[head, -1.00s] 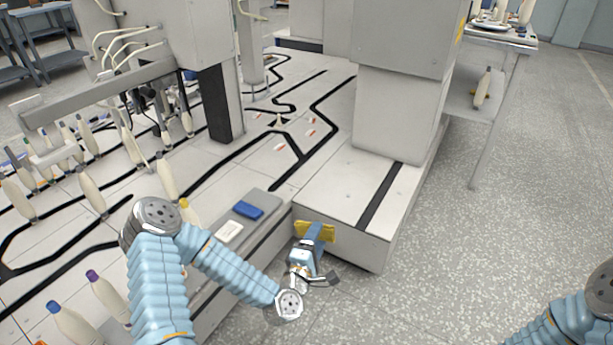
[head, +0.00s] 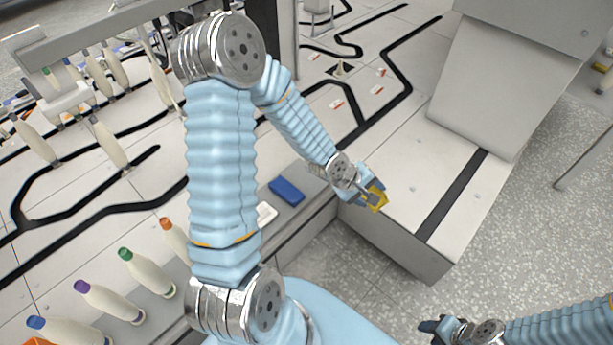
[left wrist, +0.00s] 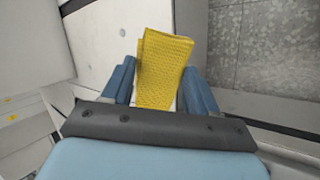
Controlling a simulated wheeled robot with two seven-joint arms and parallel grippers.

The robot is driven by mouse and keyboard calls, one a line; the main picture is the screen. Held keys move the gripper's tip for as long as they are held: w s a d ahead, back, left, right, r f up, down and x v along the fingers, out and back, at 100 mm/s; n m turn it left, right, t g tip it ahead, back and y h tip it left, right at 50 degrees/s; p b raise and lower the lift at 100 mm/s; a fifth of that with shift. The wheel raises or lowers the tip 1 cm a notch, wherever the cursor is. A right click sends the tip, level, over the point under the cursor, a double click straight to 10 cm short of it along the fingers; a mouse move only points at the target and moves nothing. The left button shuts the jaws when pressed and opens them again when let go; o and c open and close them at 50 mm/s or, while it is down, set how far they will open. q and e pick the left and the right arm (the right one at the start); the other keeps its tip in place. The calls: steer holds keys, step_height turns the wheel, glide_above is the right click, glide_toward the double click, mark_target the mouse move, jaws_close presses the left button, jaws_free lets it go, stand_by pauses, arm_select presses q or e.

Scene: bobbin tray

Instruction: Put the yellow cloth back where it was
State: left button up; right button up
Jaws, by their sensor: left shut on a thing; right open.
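The yellow cloth (head: 378,199) is folded and held in my left gripper (head: 372,196), over the near end of the white machine base in the head view. In the left wrist view, the cloth (left wrist: 165,68) stands out between the two blue fingers of the left gripper (left wrist: 160,88). I cannot tell whether the cloth touches the surface below it. My right gripper (head: 434,328) is open and empty at the bottom right of the head view, above the speckled floor.
A blue block (head: 287,191) and a white piece (head: 266,213) lie on the grey ledge left of my left gripper. Several bobbins with coloured tips (head: 147,272) stand at the lower left. A large grey housing (head: 500,85) rises from the white base (head: 395,165).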

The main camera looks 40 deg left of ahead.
arm_select(q)
steer(key=s+a+r+n+g+y+b, duration=0.1)
steer(key=s+a+r+n+g+y, duration=0.45)
steer(key=s+a, duration=0.7)
steer(key=m+h, duration=0.1)
steer(key=m, duration=0.1)
glide_above(309, 178)
steer(key=s, duration=0.1)
steer(key=shift+n+g, duration=0.25)
steer(key=shift+g, duration=0.1)
steer(key=f, duration=0.6)
steer(key=shift+d+f, duration=0.35)
steer(key=shift+f, duration=0.05)
steer(key=shift+w+a+f, duration=0.15)
steer(key=shift+w+f, duration=0.15)
steer(key=shift+f, duration=0.15)
step_height(309, 178, down, 3)
steer(key=shift+w+a+f+b, duration=0.1)
steer(key=shift+w+f+b, duration=0.05)
steer(key=shift+b, duration=0.2)
steer(key=shift+c, duration=0.4)
steer(key=o, duration=1)
